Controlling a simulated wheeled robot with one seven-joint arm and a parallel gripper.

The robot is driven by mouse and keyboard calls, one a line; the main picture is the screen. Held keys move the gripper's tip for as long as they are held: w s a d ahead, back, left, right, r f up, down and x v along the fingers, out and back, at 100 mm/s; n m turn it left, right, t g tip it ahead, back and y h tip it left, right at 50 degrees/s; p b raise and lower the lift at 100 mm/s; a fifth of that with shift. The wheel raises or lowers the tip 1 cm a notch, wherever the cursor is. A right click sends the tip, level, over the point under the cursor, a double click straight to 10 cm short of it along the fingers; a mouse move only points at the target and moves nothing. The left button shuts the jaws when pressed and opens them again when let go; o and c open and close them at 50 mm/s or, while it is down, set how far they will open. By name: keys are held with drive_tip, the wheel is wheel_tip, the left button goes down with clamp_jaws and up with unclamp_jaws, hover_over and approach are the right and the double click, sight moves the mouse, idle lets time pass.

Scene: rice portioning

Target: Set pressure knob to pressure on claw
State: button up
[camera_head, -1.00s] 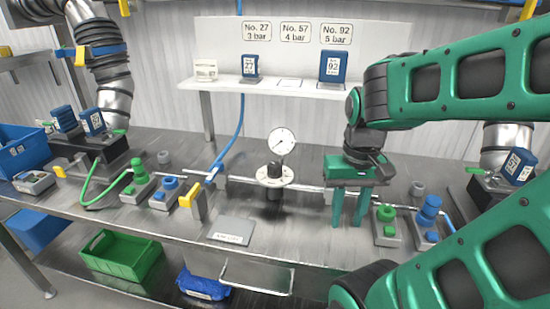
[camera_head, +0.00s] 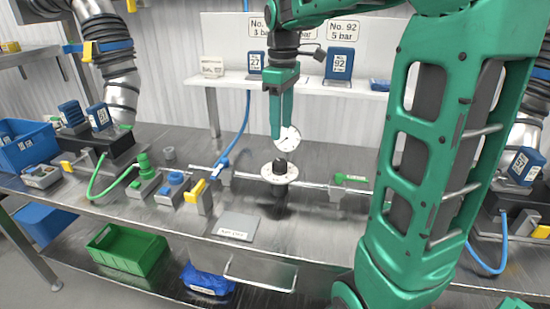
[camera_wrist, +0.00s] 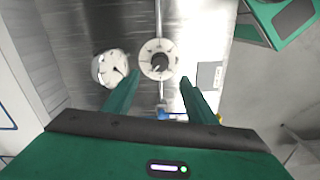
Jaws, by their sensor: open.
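The pressure knob (camera_head: 280,163) is black and stands in the middle of a round white dial plate (camera_head: 266,172) on the pipe along the bench. In the wrist view the knob (camera_wrist: 160,61) lies ahead, between my two fingers. My gripper (camera_head: 281,134) points down, open and empty, above and behind the knob, and partly covers the white pressure gauge (camera_head: 290,141). The wrist view shows the gauge (camera_wrist: 108,69) left of the knob and my gripper (camera_wrist: 160,92) with fingers apart. Blue claw blocks marked 27 (camera_head: 256,62) and 92 (camera_head: 340,63) stand on the shelf.
Wall signs pair numbers with pressures; "No. 92, 5 bar" (camera_head: 343,31) is readable, others are partly hidden by my arm. Green (camera_head: 144,165) and blue (camera_head: 175,180) valves stand left. A grey labelled plate (camera_head: 238,224) lies in front. My arm covers the bench's right part.

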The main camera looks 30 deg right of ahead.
sight(280, 161)
wheel_tip(280, 161, down, 11)
drive_tip(key=shift+w+r, duration=0.1)
drive_tip(key=shift+r, duration=0.05)
idle(0.4)
drive_tip(key=shift+c, duration=0.4)
drive_tip(key=c, duration=1)
drive_tip(key=shift+a, duration=0.45)
drive_tip(key=shift+d, duration=0.3)
